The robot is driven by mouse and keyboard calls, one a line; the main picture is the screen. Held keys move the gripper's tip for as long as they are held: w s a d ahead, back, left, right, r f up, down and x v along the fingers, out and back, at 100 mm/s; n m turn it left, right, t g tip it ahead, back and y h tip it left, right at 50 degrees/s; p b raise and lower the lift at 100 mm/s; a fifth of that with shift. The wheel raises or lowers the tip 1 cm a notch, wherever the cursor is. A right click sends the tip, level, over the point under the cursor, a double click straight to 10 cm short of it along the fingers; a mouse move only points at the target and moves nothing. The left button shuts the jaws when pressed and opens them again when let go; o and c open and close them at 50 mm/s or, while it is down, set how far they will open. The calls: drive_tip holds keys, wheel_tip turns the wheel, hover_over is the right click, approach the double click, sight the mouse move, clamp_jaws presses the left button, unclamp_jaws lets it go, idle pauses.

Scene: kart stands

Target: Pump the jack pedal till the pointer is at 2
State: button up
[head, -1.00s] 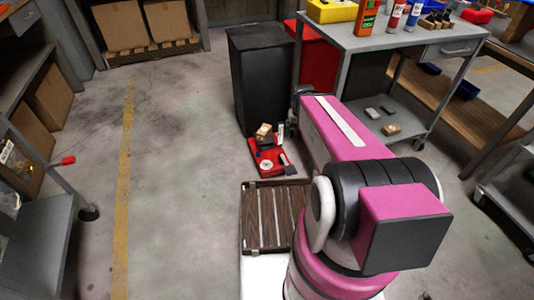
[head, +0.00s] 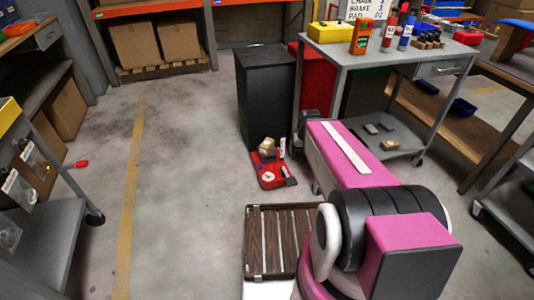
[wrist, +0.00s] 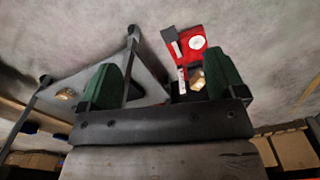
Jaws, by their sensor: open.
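The red jack (head: 271,182) sits on the floor in front of a black cabinet in the head view. It carries a tan block (head: 267,145) and an upright white scale plate (head: 282,147). A small dark pedal (head: 290,181) juts out at its near right. In the wrist view the jack's red base (wrist: 187,36) shows upside down beyond the fingers, with the grey pedal (wrist: 169,36) and a white disc (wrist: 197,43). The pointer is too small to read. My gripper (wrist: 161,78) is open and empty, with green fingers apart from the jack.
The black cabinet (head: 266,95) stands behind the jack. A grey cart (head: 345,58) with bottles stands to the right. A dark slatted tray (head: 255,240) is in the near foreground. The floor left of the jack is clear up to a yellow line (head: 130,190).

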clamp_jaws()
idle(1.7)
